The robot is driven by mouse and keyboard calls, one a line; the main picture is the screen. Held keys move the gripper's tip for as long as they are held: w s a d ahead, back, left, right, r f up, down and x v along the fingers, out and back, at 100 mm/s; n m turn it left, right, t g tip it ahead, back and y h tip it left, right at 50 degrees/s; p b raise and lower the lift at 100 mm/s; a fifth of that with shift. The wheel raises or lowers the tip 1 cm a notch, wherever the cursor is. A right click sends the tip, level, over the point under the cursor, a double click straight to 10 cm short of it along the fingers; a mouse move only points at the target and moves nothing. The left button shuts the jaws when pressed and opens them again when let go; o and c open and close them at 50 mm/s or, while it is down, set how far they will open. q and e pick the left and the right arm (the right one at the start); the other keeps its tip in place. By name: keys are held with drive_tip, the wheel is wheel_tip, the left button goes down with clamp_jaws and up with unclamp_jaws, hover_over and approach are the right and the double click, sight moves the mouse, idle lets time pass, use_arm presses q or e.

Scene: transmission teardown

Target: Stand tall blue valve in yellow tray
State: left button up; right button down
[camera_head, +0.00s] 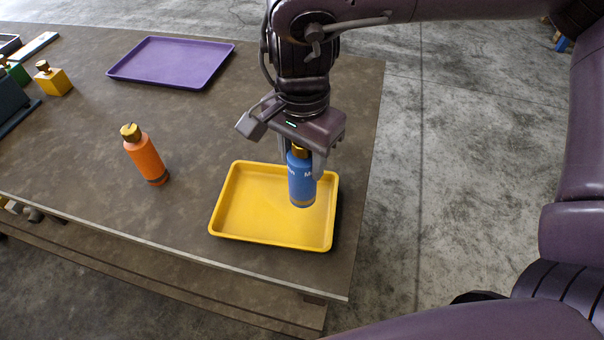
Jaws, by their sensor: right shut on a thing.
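The tall blue valve (301,182) is a blue cylinder with a brass top and a brass band at its base. My right gripper (301,157) is shut on its top from above and holds it upright. The valve is over the right part of the yellow tray (226,209), inside its rim as seen from the head. I cannot tell whether its base touches the tray floor. The tray is otherwise empty. My left gripper is not in view.
An orange valve (146,158) stands left of the yellow tray. A purple tray (170,62) lies empty at the back. A yellow block (53,80) with a brass top and other parts are at the far left. The table's right edge is close to the yellow tray.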

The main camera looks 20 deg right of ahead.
drive_tip(key=shift+f, duration=2.3)
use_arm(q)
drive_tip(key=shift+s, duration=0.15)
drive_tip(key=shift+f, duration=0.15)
use_arm(e)
drive_tip(key=shift+s, duration=0.1)
drive_tip(key=c, duration=0.7)
unclamp_jaws()
drive_tip(key=shift+f, duration=0.15)
drive_tip(key=shift+c, duration=0.2)
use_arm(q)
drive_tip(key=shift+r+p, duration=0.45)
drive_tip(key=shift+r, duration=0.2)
use_arm(e)
wheel_tip(320, 180, up, 12)
drive_tip(key=shift+r, duration=0.15)
